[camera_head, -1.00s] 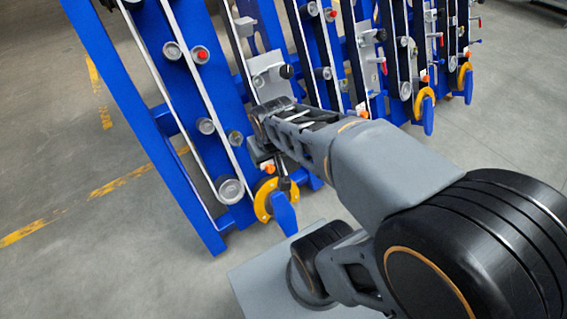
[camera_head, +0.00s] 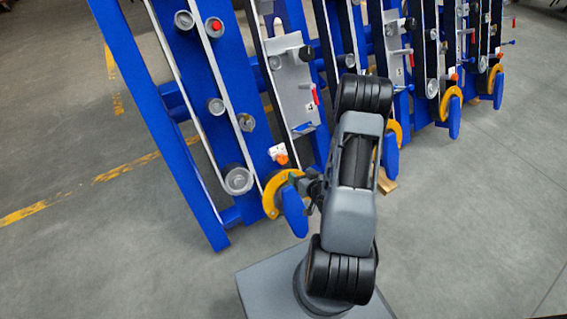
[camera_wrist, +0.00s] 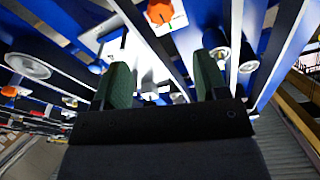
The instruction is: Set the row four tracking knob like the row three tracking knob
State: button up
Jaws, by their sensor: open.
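The row four plate (camera_head: 292,85), marked 4, carries a black knob (camera_head: 306,52) and a red lever (camera_head: 316,95). An orange knob (camera_head: 282,159) sits on a white plate below, above a yellow ring. The orange knob with a pointer line in the wrist view (camera_wrist: 165,14) is at the top edge, partly cut off. No label shows which is the tracking knob. My gripper (camera_wrist: 163,78) is open and empty, beside the yellow ring in the head view, apart from the orange knob.
The yellow ring (camera_head: 270,203) and blue paddle (camera_head: 295,212) stand close to my gripper. Blue row frames with rollers continue to the right. Open grey floor (camera_head: 480,200) lies at the right.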

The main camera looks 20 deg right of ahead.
aim_at(284, 160)
jog(key=b+x, duration=0.3)
jog(key=x, duration=1)
jog(key=shift+w+a+f, duration=0.1)
jog(key=shift+w, duration=0.15)
jog(key=shift+c, duration=0.2)
jog(key=c, duration=0.9)
